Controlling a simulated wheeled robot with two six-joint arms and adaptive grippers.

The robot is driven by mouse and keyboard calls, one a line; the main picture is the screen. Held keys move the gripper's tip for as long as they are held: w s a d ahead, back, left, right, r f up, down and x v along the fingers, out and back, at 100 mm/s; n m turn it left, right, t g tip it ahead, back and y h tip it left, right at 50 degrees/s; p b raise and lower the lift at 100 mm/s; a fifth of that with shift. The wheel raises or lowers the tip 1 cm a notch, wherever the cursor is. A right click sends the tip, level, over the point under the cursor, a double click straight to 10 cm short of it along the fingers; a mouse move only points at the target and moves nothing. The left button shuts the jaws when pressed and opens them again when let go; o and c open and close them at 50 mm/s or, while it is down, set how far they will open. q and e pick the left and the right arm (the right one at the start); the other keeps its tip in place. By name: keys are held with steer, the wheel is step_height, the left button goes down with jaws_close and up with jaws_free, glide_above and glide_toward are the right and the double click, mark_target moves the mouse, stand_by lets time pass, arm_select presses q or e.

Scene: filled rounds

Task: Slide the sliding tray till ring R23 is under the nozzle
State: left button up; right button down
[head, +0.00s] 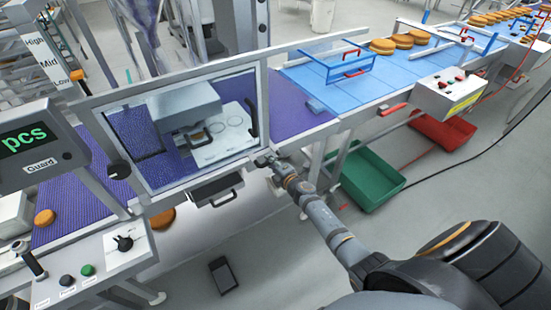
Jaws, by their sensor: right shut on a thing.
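The sliding tray (207,153) is a pale plate with round ring outlines, seen through the clear window of the guard (166,188). Its ring labels are too small to read. A grey machine head (178,104) stands over the tray's left part; the nozzle tip cannot be made out. A brown round lies below the head, partly hidden. My right gripper (264,160) is shut at the guard's lower right corner, near the tray's right front end. What lies between its fingers is too small to make out clearly. My left gripper is not in view.
A blue belt (400,68) at the right carries several brown rounds. A purple belt (290,118) runs behind the guard. A display (38,140) reads "pcs". A button panel (92,265) stands at lower left. Green (372,178) and red (441,131) crates are on the floor.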

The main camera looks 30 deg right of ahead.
steer(key=shift+s+a+f, duration=0.15)
steer(key=shift+a, duration=0.35)
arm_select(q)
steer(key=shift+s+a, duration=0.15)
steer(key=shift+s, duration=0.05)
arm_select(e)
steer(key=c, duration=1.3)
jaws_free()
steer(key=shift+s, duration=0.1)
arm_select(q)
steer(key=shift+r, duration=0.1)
arm_select(e)
steer(key=v, duration=1.2)
